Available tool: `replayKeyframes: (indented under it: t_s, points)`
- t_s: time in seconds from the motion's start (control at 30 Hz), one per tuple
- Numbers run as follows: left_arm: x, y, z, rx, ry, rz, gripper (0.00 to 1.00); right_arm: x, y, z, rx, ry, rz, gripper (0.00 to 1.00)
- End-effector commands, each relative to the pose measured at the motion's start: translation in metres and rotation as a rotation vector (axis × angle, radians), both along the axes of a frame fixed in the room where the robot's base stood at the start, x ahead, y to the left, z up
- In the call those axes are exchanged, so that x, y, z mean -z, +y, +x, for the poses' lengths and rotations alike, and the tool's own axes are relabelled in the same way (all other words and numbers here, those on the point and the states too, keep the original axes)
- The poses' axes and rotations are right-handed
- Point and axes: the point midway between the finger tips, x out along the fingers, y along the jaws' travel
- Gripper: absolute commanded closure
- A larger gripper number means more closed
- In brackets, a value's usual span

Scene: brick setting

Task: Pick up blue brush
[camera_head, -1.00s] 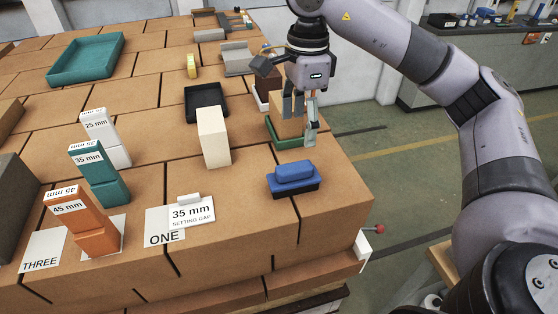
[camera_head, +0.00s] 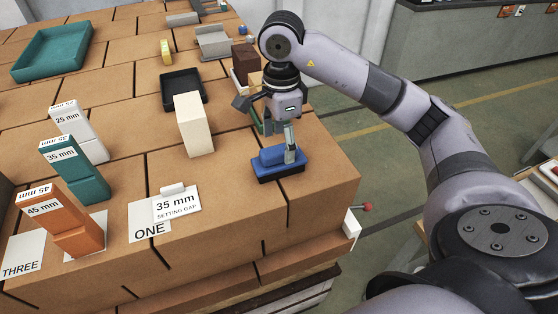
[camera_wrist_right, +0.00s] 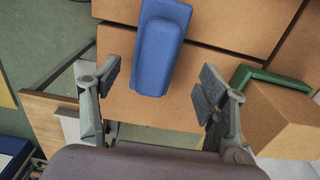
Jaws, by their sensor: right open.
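The blue brush (camera_head: 272,162), a blue block with a raised grip and dark bristles below, lies on the brick surface near its right front edge. It also shows in the right wrist view (camera_wrist_right: 160,45), at the top between the fingers. My right gripper (camera_head: 282,143) is over the brush in the head view, one finger overlapping its right end. In the right wrist view my right gripper (camera_wrist_right: 158,95) is open, its fingers wide apart with nothing between the tips. The brush lies beyond the tips there; I cannot tell whether they touch it. My left gripper is not in view.
A cream block (camera_head: 194,125) stands left of the brush, with a black tray (camera_head: 183,100) behind it. A setting-gap sign (camera_head: 178,206) lies in front. White, teal (camera_head: 78,170) and orange gauge blocks stand at left. A green-edged tray (camera_wrist_right: 262,75) with a tan block is close to my right gripper.

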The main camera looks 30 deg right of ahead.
Motion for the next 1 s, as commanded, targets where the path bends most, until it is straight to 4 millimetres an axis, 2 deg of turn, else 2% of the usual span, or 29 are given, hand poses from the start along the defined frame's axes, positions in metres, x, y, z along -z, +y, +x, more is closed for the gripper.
replayKeyframes:
  t_s: [0.23,0.4,0.6,0.83,1.0]
  points:
    - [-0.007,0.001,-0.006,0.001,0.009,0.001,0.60,0.013,0.002,-0.002,-0.001,0.004,0.000,0.32]
    - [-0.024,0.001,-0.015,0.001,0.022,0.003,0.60,0.034,0.009,-0.006,-0.002,0.006,-0.001,0.32]
    - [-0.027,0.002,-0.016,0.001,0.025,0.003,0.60,0.057,0.008,-0.005,0.000,0.002,-0.001,0.32]
    - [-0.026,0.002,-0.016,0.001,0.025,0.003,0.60,0.059,0.008,-0.004,0.000,0.000,0.000,0.32]
    - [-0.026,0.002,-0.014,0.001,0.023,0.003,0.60,0.059,0.008,-0.004,0.000,0.000,0.000,0.43]
